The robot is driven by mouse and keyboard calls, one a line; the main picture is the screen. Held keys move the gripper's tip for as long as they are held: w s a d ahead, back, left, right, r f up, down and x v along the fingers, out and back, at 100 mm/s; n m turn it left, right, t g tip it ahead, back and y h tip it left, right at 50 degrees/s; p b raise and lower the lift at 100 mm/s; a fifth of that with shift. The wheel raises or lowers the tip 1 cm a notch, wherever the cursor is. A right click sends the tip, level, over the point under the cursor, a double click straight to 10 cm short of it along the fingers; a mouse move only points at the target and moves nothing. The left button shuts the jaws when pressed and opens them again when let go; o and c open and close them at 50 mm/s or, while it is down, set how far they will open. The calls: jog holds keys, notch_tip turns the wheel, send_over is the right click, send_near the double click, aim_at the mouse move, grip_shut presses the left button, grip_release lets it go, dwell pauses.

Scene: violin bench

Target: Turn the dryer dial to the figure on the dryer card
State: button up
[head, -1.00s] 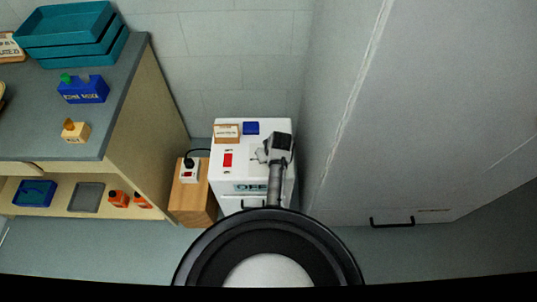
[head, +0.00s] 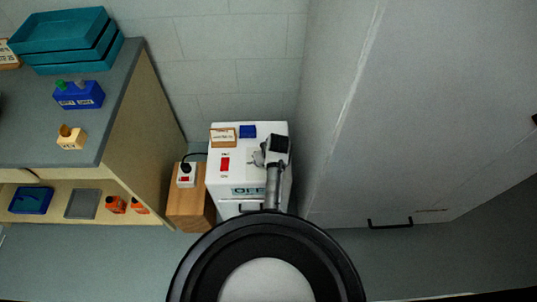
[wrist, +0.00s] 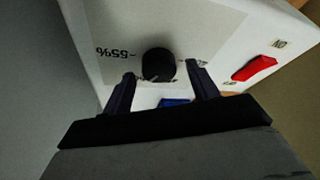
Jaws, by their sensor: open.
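The dryer (head: 221,188) is a white box on the floor against the back wall, with "OFF" lettering on its front. The dryer dial (wrist: 158,64) is a round black knob on a grey plate in the wrist view, with "~55%" printed to its left; other print is partly hidden. The dryer card (head: 223,134) is a small tan-framed card on the dryer's top, its text too small to read. My gripper (wrist: 160,88) is open, with one finger on each side of the dial's near edge; contact cannot be told. In the head view my arm hides the dial.
A red switch (wrist: 254,68) with an "ON" label sits right of the dial; it also shows in the head view (head: 225,164). A wooden block (head: 187,210) with a plugged socket (head: 186,176) stands left. A grey wall or cabinet (head: 345,160) rises close on the right.

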jog(key=b+v, duration=0.1)
jog(key=v, duration=1.2)
jog(key=shift+r, duration=0.1)
